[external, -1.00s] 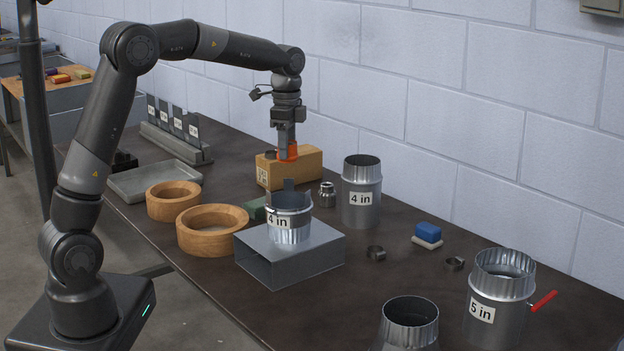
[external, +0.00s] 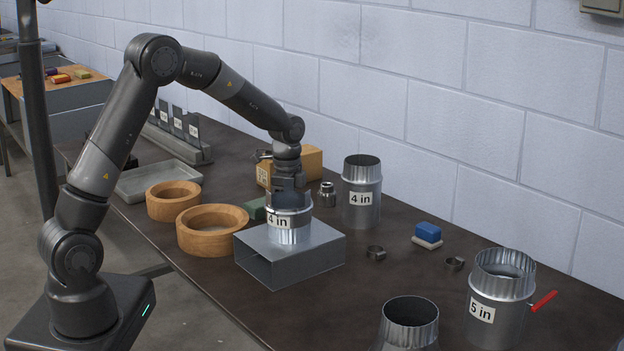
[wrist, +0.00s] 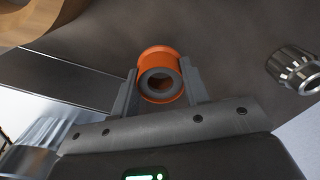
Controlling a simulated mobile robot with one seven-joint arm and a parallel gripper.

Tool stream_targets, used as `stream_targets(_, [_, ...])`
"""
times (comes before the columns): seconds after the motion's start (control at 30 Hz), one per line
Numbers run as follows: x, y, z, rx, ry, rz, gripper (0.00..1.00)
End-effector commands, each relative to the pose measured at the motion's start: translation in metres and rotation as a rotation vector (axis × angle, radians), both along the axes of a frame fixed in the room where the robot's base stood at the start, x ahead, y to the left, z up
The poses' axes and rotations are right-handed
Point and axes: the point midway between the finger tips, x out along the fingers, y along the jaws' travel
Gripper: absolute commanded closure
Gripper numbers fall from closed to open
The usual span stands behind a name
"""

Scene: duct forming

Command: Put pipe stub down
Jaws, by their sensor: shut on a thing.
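The pipe stub (wrist: 144,62) is a short orange tube with a grey ring inside, seen end-on in the wrist view. My gripper (wrist: 160,82) is shut on it, one finger at each side. In the external view my gripper (external: 288,190) points down behind the crimped "4 in" collar (external: 290,222) on the sheet-metal box (external: 330,247). The collar hides the fingertips and the stub there. In the wrist view the stub is over the dark bench (wrist: 215,45), right of the box (wrist: 75,80). I cannot tell whether it touches the bench.
A small metal fitting (external: 327,194) stands right of my gripper, with another "4 in" collar (external: 361,205) beyond. A wooden block (external: 305,163) is behind. Two wooden rings (external: 212,243) lie left of the box.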

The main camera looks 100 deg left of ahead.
Motion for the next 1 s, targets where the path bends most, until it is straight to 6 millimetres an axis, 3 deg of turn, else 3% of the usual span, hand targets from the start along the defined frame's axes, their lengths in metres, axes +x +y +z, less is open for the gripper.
stream_targets(0.13, [-0.001,0.000,-0.022,-0.003,0.002,0.000,0.82])
stream_targets(0.5, [0.000,0.000,-0.026,-0.001,0.001,0.000,0.82])
stream_targets(0.53, [0.000,0.000,-0.026,-0.001,0.000,0.000,0.56])
stream_targets(0.77, [0.000,0.000,-0.026,-0.001,0.001,0.000,0.38])
stream_targets(1.0, [0.000,0.000,-0.025,-0.001,0.000,0.001,0.37])
